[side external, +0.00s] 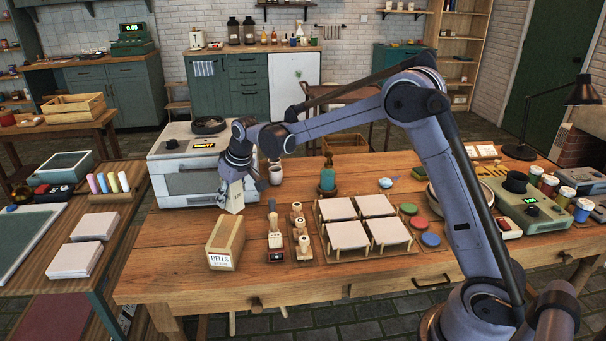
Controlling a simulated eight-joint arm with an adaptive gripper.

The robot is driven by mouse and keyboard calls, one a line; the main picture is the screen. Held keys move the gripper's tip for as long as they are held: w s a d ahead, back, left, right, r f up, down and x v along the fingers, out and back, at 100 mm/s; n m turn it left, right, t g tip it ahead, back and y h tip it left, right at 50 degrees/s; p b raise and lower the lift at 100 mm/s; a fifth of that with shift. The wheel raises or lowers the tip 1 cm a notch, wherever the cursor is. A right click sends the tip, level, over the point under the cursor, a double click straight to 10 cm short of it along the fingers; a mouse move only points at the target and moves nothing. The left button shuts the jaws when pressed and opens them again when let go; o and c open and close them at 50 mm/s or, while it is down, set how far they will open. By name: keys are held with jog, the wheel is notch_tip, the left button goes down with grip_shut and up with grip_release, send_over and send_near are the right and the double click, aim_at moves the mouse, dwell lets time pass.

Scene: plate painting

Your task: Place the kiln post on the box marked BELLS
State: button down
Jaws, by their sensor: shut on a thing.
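The box marked BELLS (228,243) is a long tan box near the front left of the wooden table, its white label facing the camera. My gripper (238,182) points down above the table, behind the box and in front of the white oven. It is shut on a pale, off-white block, which I take to be the kiln post (234,198). The post hangs apart from the box, beyond its back end in the picture. The fingertips are small and partly blend with the post, so the exact grip is hard to see.
The white oven (182,180) stands behind and left of my gripper. Wooden-handled stamps (298,225) stand right of the box, with square pale tiles on a rack (340,208) farther right. The table front left of the box is clear.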

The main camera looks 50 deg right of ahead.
jog(key=w+a+f, duration=0.1)
jog(key=a+f, duration=0.1)
jog(key=a, duration=0.1)
jog(key=shift+w+f, duration=0.15)
jog(key=shift+w, duration=0.25)
jog(key=shift+f, duration=1.9)
jog(key=shift+f, duration=0.15)
jog(key=c, duration=0.8)
grip_release()
jog(key=shift+c, duration=0.2)
